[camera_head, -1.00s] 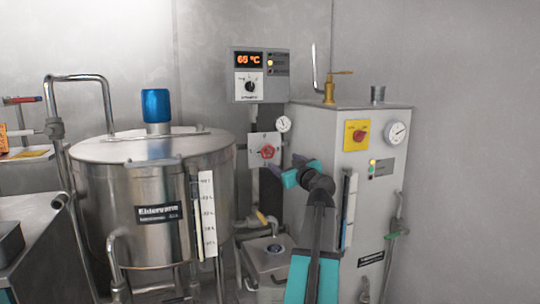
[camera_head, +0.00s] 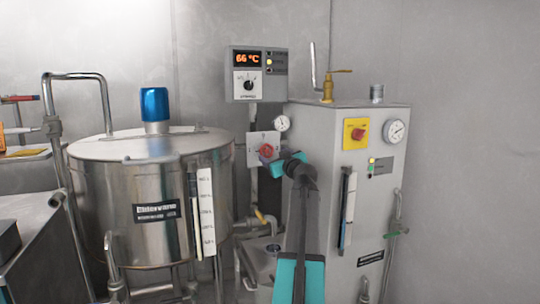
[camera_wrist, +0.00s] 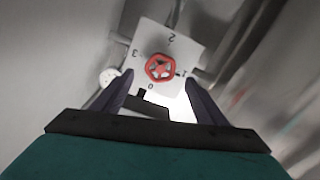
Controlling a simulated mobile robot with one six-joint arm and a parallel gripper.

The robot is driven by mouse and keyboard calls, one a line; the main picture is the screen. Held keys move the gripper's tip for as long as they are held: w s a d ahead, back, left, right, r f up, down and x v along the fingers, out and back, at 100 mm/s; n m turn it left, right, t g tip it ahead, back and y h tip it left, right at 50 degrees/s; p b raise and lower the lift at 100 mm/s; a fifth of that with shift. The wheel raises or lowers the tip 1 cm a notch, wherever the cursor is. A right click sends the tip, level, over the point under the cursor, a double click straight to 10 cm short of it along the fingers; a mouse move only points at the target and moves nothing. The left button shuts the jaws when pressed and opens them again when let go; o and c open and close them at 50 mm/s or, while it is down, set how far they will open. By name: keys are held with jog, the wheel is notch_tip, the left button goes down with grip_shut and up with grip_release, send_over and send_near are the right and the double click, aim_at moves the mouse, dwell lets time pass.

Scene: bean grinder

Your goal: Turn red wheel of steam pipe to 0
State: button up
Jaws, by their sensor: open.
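The red wheel (camera_head: 266,150) sits on a pale square dial plate (camera_head: 255,138) between the steel tank and the grey cabinet. In the wrist view the red wheel (camera_wrist: 160,68) is a small spoked handwheel at the middle of the plate (camera_wrist: 186,46), which bears the marks 0, 1, 2 and 3. The 0 lies just below the wheel in that view. My gripper (camera_wrist: 160,88) is open, with its two dark fingers on either side below the wheel and nothing between them. In the head view my gripper (camera_head: 280,160) is close to the wheel's lower right and partly covers it.
A round gauge (camera_head: 282,123) is just right above the plate. A control box (camera_head: 257,75) reading 66 °C hangs above. The steel tank (camera_head: 120,205) stands left, and the grey cabinet (camera_head: 320,140) with a yellow-backed red knob (camera_head: 356,132) stands right.

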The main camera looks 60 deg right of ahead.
aim_at(267, 151)
jog(key=shift+b+x, duration=0.35)
jog(key=shift+x, duration=2.1)
